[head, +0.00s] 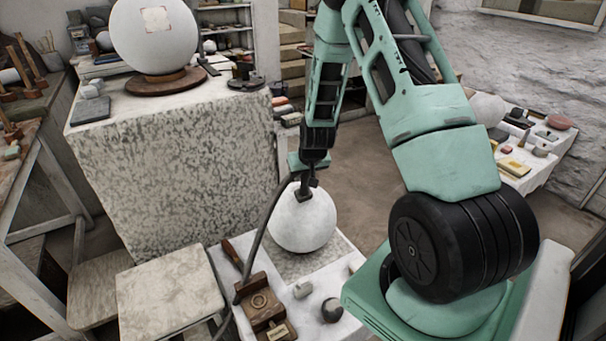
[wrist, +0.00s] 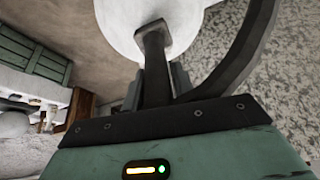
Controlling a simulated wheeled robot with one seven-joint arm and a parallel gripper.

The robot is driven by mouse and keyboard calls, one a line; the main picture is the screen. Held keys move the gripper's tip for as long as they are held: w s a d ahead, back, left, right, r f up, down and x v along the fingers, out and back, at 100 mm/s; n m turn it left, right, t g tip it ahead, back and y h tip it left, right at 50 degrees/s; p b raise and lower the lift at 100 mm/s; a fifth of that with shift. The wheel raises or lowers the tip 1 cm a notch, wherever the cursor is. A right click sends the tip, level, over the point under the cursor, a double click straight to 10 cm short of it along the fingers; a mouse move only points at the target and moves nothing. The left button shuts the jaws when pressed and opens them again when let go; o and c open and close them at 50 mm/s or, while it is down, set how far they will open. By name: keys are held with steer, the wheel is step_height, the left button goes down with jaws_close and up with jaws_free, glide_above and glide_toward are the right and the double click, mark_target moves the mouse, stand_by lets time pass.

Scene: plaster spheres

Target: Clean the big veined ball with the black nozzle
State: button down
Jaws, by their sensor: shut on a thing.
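My gripper (head: 309,178) is shut on the black nozzle (head: 304,194), which trails a dark hose. In the wrist view the nozzle (wrist: 154,62) points away from me, its flared end in front of a white ball (wrist: 120,22). In the head view this plain white ball (head: 302,220) sits on a low table, just below my gripper. I cannot tell whether the nozzle touches it. A larger white ball (head: 155,38) stands on a round brown base on the speckled block; a pale square patch with a reddish outline shows on it. No veins are clear on either ball.
The low table also holds a brown wooden box (head: 262,303), which the hose passes, and small grey stones (head: 332,310). The speckled block (head: 180,160) rises behind at left. A pale stool (head: 168,292) stands front left. A side table (head: 530,165) with tools is at right.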

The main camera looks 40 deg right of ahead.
steer(key=shift+s+r, duration=0.2)
steer(key=shift+r, duration=0.05)
steer(key=w, duration=0.1)
steer(key=w+p, duration=0.1)
steer(key=p, duration=0.1)
steer(key=shift+w+d+r+g, duration=0.25)
steer(key=shift+w+d+g, duration=0.05)
steer(key=shift+w+g, duration=0.1)
steer(key=shift+g, duration=0.6)
steer(key=w+p, duration=0.1)
steer(key=w, duration=0.1)
steer(key=w+d+p, duration=0.1)
steer(key=w, duration=0.1)
steer(key=shift+w+d, duration=0.2)
steer(key=shift+w, duration=0.1)
steer(key=shift+f+b, duration=0.3)
steer(key=shift+f, duration=0.25)
steer(key=shift+s, duration=0.15)
